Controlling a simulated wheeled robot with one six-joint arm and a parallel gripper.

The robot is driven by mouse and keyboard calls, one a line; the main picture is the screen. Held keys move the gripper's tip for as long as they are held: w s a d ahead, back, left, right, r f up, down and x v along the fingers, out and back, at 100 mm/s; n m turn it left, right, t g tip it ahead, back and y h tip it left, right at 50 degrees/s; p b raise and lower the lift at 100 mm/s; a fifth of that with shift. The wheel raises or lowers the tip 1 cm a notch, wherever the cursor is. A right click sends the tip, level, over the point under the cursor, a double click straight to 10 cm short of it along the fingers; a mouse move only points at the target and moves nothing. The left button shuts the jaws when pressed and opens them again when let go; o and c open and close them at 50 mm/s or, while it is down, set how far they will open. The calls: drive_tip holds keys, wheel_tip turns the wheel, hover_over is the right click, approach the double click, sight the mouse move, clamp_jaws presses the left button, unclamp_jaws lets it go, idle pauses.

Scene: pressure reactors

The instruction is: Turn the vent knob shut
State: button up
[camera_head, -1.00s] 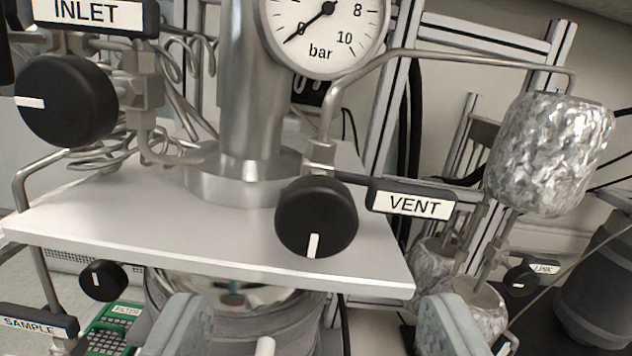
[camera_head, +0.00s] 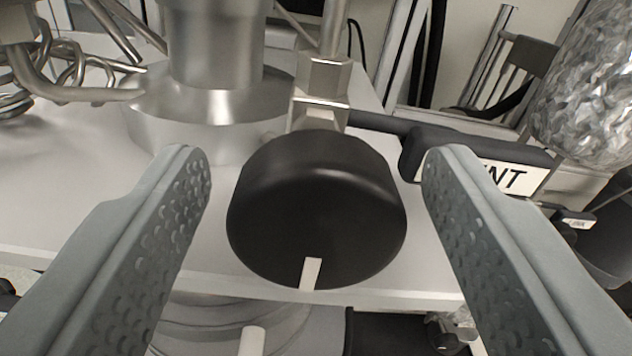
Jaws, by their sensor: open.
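The vent knob (camera_head: 316,205) is a black round knob in the middle of the view. Its white pointer mark (camera_head: 311,273) points down toward me. The knob sits on a metal valve body (camera_head: 322,85) above the plate's front edge. The VENT label (camera_head: 510,178) is to its right, partly covered by my right finger. My gripper (camera_head: 315,165) is open, with one finger to the left of the knob and one to the right. Gaps show between the knob and both fingers in the picture.
A light metal plate (camera_head: 60,190) lies behind and below the knob. A steel column (camera_head: 210,50) stands behind left, with coiled tubing (camera_head: 75,80) farther left. A foil-wrapped vessel (camera_head: 590,90) is at the upper right, near the label.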

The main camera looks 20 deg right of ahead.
drive_tip(key=c, duration=1)
drive_tip(key=shift+o, duration=0.2)
drive_tip(key=shift+m, duration=0.3)
drive_tip(key=m, duration=0.9)
drive_tip(key=shift+d, duration=0.1)
drive_tip(key=m, duration=0.4)
drive_tip(key=shift+f, duration=0.1)
drive_tip(key=shift+m, duration=2.1)
drive_tip(key=shift+f, duration=0.1)
